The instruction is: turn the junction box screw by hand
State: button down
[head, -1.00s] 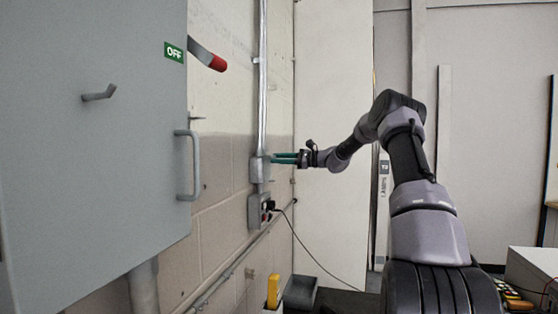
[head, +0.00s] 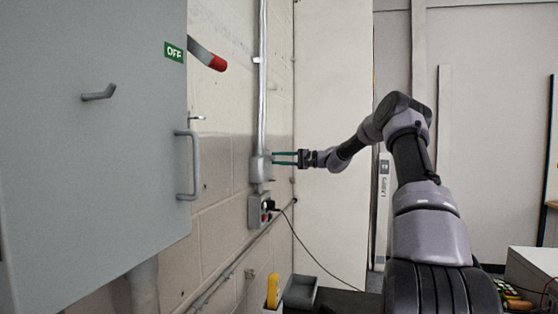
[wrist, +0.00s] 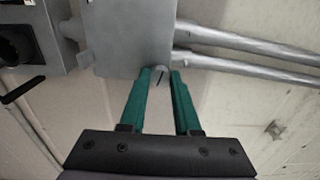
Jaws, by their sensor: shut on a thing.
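The grey junction box (head: 257,170) is on the block wall, at the foot of a vertical conduit. In the wrist view the junction box (wrist: 128,38) fills the top middle. Its screw (wrist: 160,74) shows as a small pale round head with a dark slot at the box's near edge. My gripper (head: 274,158) reaches the box from the right with its green fingers. In the wrist view my gripper (wrist: 159,75) has one fingertip on each side of the screw and is shut on it. The fingertips partly hide the screw's sides.
A socket (head: 260,210) with a plugged-in black cable is just below the box. A large grey cabinet (head: 95,150) with a handle stands at left, with a red-tipped lever (head: 208,56) beside it. Conduits (wrist: 245,42) run from the box. Open space lies right of the wall.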

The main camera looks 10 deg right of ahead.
jog(key=n, duration=0.7)
jog(key=shift+f, duration=0.1)
jog(key=n, duration=0.3)
jog(key=shift+n, duration=2.5)
jog(key=c, duration=0.6)
grip_release()
jog(key=v, duration=1)
jog(key=shift+s+d, duration=0.15)
jog(key=shift+d, duration=0.15)
